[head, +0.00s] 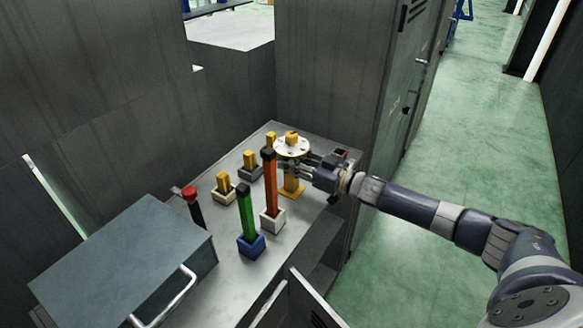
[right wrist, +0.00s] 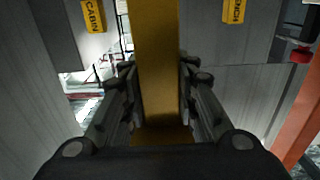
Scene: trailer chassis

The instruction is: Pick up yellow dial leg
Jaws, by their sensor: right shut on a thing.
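The yellow dial leg (head: 291,181) stands upright at the back right of the grey bench top, with a round white dial plate (head: 292,147) and a small yellow knob on top. My right gripper (head: 291,168) reaches in from the right and is shut on the leg's post just below the dial. In the right wrist view the yellow post (right wrist: 157,70) runs between the two fingers of the right gripper (right wrist: 158,95), one finger at each side. The leg's foot appears to be on the bench. My left gripper is not in view.
An orange post (head: 270,187) in a white base stands close in front. A green post (head: 246,212) in a blue base and a red-topped post (head: 190,194) are nearer. A grey box (head: 125,255) fills the front left; a cabinet (head: 390,110) stands right.

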